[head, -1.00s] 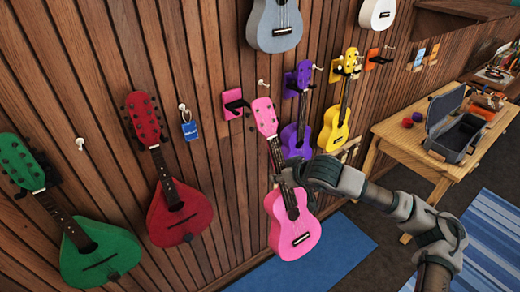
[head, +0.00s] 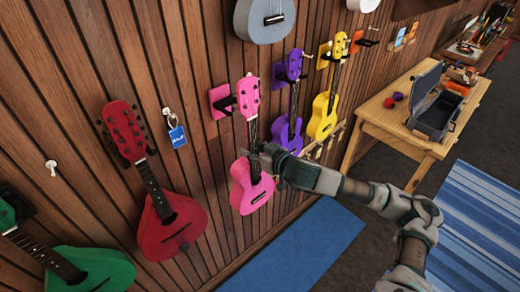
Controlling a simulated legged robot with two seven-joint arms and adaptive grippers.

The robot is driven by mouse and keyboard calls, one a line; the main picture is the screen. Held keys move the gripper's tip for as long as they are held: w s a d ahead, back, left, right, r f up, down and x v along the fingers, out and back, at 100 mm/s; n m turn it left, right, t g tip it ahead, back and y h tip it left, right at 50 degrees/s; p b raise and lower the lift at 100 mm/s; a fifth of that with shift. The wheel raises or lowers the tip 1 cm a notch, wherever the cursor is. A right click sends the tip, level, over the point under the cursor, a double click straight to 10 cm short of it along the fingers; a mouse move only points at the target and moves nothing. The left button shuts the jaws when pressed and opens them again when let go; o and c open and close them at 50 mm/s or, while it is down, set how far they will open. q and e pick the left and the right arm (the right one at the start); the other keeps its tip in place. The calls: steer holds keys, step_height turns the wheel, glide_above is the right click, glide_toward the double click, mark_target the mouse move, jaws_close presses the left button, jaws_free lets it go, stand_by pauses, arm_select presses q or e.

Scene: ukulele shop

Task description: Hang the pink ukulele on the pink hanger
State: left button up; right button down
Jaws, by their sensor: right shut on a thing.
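The pink ukulele (head: 252,195) is upright in front of the plank wall. My right gripper (head: 262,160) is shut on its neck, just above the body. Its headstock (head: 248,96) is beside the pink hanger (head: 220,100), at the height of the hanger's dark prongs and overlapping them in the picture. I cannot tell whether the neck sits between the prongs or rests on them. My left gripper is not in view.
A purple ukulele (head: 288,130) and a yellow ukulele (head: 323,117) hang close to the right. A red mandolin (head: 170,228) and a blue tag (head: 177,136) are to the left. A wooden table (head: 385,125) holds an open case (head: 436,112). A blue mat (head: 310,250) lies on the floor below.

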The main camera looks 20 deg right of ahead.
steer(key=shift+w+a, duration=0.2)
steer(key=shift+w, duration=0.25)
steer(key=shift+w+a, duration=0.2)
steer(key=shift+w, duration=0.25)
steer(key=shift+w+f, duration=0.1)
steer(key=shift+w, duration=0.05)
steer(key=shift+d, duration=0.85)
steer(key=shift+f, duration=0.1)
steer(key=shift+w+a, duration=0.2)
steer(key=shift+a, duration=0.25)
steer(key=shift+w+a+r, duration=0.1)
steer(key=shift+a+r, duration=0.1)
steer(key=shift+a, duration=0.15)
steer(key=shift+d, duration=0.35)
steer(key=shift+d+f+b, duration=0.15)
steer(key=shift+d+b, duration=0.1)
steer(key=shift+b, duration=0.1)
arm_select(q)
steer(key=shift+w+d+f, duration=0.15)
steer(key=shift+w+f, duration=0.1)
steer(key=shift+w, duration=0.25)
arm_select(e)
steer(key=shift+a, duration=0.1)
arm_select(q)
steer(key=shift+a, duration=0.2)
arm_select(e)
steer(key=shift+a, duration=0.2)
